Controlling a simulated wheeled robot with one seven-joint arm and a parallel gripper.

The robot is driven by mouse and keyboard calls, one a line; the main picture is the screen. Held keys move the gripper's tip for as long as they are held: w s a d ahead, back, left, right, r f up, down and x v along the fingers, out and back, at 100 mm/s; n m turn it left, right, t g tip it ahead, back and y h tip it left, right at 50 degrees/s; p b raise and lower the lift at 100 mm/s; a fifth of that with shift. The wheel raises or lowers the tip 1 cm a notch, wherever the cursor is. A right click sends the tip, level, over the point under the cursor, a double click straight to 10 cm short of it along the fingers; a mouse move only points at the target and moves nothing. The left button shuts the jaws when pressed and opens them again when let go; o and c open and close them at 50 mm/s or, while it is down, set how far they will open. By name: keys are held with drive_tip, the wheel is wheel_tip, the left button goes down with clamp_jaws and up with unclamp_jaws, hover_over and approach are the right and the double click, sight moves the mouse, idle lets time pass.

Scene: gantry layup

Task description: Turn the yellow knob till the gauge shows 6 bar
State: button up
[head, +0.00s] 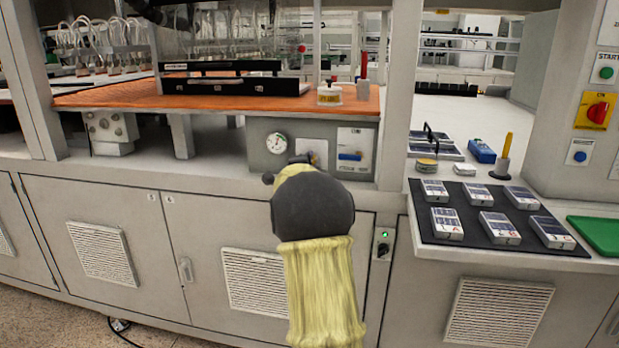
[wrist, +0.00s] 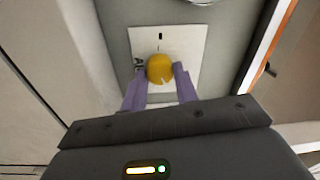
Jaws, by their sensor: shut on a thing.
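The yellow knob (wrist: 160,69) sits on a pale square plate (wrist: 189,40) in the wrist view. The two purple fingers of my gripper (wrist: 160,82) stand on either side of it and are shut on it. A white pointer mark shows low on the knob's face. In the head view my arm and gripper (head: 291,168) reach to the grey panel and hide most of the knob's plate (head: 318,148). The round gauge (head: 277,143) is on the panel just left of the plate. Its needle is too small to read.
A plate with a blue handle (head: 350,156) is right of the knob's plate. The orange worktop (head: 130,96) overhangs the panel. A black mat (head: 470,237) with several labelled boxes lies on the counter at right. A red knob on a yellow plate (head: 597,112) is at far right.

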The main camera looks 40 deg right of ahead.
drive_tip(key=shift+f+m+b, duration=0.15)
drive_tip(key=shift+m+b, duration=0.7)
drive_tip(key=shift+m, duration=0.15)
drive_tip(key=shift+f+m+b, duration=0.1)
drive_tip(key=shift+m+b, duration=0.75)
drive_tip(key=shift+m, duration=0.15)
drive_tip(key=o, duration=1)
drive_tip(key=shift+r, duration=0.15)
drive_tip(key=shift+c, duration=0.2)
drive_tip(key=shift+a, duration=0.1)
drive_tip(key=r+v, duration=0.1)
drive_tip(key=v, duration=1.6)
drive_tip(key=shift+a+f+p, duration=0.2)
drive_tip(key=shift+f+p, duration=0.1)
drive_tip(key=shift+f, duration=0.2)
drive_tip(key=shift+w, duration=0.15)
